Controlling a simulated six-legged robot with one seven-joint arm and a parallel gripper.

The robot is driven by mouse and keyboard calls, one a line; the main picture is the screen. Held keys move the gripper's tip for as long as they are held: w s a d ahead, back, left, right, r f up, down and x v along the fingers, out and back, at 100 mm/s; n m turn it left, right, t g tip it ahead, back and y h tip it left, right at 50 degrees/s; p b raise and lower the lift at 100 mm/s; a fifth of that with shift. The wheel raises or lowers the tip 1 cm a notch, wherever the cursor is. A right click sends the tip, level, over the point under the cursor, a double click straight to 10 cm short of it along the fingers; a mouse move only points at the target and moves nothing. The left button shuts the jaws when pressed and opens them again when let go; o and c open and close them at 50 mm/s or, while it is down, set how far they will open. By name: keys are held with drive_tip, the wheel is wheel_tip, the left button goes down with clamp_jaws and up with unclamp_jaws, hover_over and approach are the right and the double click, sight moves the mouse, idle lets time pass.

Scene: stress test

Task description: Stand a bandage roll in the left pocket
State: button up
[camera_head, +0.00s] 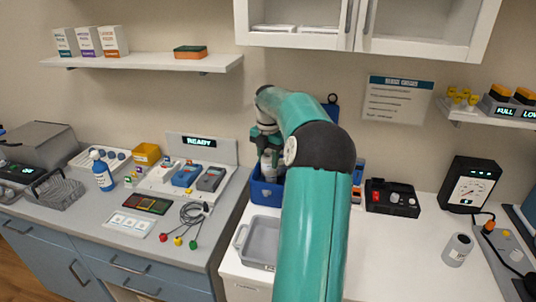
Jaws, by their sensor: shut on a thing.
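My gripper (266,150) hangs fingers-down at the back of the white counter, at the end of my teal arm. It is shut on a pale, roughly cylindrical thing, which looks like the bandage roll (268,167). The roll looks upright, its lower end at or just inside the left part of a blue container (262,194). I cannot tell whether it touches the container's floor. My arm hides the container's right part, and the divisions between its pockets cannot be made out.
An empty grey tray (240,240) stands in front of the blue container. A grey cylinder (458,250) stands at the right, near a black device (392,197). The left counter holds a blue bottle (102,171), cables (190,217) and a READY station (200,150). A cabinet (310,38) hangs above.

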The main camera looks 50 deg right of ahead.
drive_tip(key=shift+f, duration=4.4)
drive_tip(key=o, duration=1.1)
drive_tip(key=shift+w, duration=0.1)
wheel_tip(320, 180, up, 14)
drive_tip(key=shift+f, duration=0.1)
